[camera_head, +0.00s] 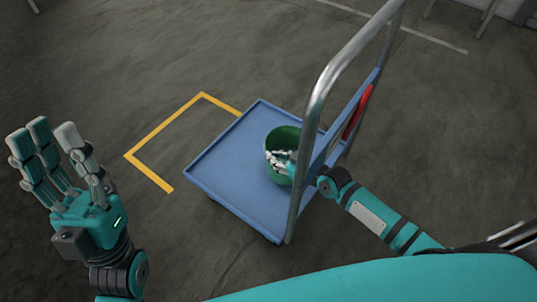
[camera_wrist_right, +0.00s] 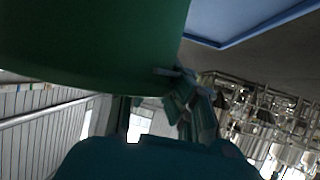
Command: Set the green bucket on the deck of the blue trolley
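My left gripper (camera_head: 55,165) is open and empty, well left of the trolley.
The trolley's metal push handle (camera_head: 315,115) rises between my right forearm and the deck. A red part (camera_head: 357,112) is on its blue panel. Yellow floor marking (camera_head: 160,130) lies left of the trolley, where the floor is clear. Blurred racks (camera_wrist_right: 270,120) show in the wrist view.

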